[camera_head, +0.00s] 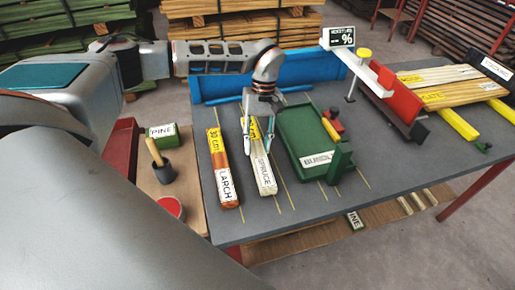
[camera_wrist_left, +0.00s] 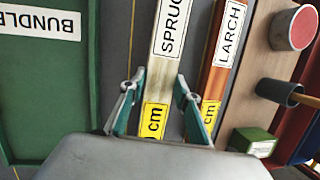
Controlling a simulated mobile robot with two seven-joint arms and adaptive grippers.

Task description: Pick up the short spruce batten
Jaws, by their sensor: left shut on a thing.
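The spruce batten (camera_head: 265,180) is a pale strip with a white "SPRUCE" label and a yellow length mark. It lies lengthwise on the grey table between the larch batten and the green tray. My left gripper (camera_head: 258,150) points down over it, with a finger on each side, shut on it near the yellow mark. In the left wrist view the batten (camera_wrist_left: 163,65) passes between the fingertips (camera_wrist_left: 158,82). The gripper hides part of the yellow mark, and its number cannot be read. I cannot tell any lift from the table. My right gripper is not in view.
The larch batten (camera_head: 223,180), marked 30 cm, lies close on the left. The green "BUNDLE" tray (camera_head: 300,137) stands on the right. A blue rail (camera_head: 305,68) runs behind. A moisture meter sign (camera_head: 341,37) and several yellowish boards (camera_head: 450,87) are farther right.

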